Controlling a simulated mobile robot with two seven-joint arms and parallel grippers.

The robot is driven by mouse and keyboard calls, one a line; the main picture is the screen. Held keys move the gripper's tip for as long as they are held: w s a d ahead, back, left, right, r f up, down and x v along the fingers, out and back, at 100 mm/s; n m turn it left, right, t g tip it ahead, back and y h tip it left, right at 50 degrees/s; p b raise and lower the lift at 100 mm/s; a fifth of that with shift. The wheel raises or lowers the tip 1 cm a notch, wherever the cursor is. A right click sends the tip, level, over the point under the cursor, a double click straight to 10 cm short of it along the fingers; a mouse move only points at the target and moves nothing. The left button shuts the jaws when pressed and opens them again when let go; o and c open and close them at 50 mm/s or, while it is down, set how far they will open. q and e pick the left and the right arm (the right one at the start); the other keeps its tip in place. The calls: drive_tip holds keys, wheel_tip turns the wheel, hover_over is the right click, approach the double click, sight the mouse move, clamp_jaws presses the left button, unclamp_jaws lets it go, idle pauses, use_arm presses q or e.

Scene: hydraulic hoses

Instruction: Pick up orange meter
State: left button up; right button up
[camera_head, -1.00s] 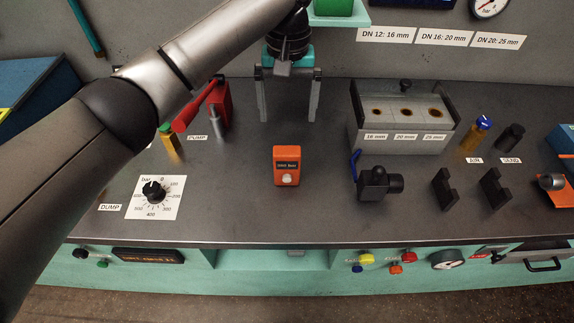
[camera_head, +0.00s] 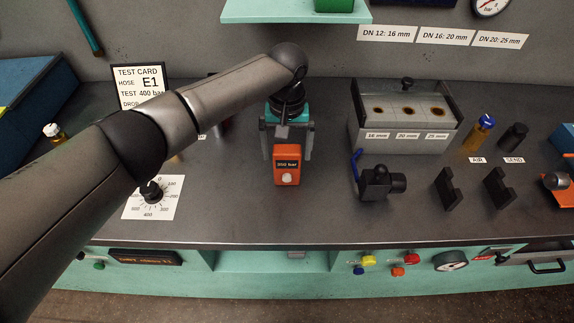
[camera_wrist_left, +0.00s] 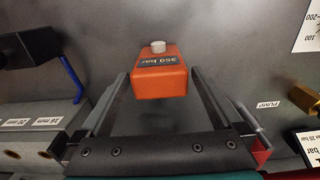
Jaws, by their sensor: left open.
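The orange meter (camera_head: 287,166) is a small box with a dark display and a pale round button, on the grey workbench near the middle. My left gripper (camera_head: 287,157) is right behind it in the head view, its two fingers apart. In the left wrist view the meter (camera_wrist_left: 159,73) appears upside down, ahead of the palm, with one finger of the left gripper (camera_wrist_left: 157,95) on each side. Gaps show between the fingers and the meter, so it is not gripped. My right gripper is not in view.
A black fitting with a blue lever (camera_head: 377,183) lies right of the meter, in front of a grey three-hole block (camera_head: 400,133). A pressure dial (camera_head: 152,192) is at left. A test card (camera_head: 140,85) stands behind my arm. The bench in front of the meter is clear.

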use_arm(q)
drive_tip(key=shift+r, duration=0.1)
clamp_jaws()
idle(0.8)
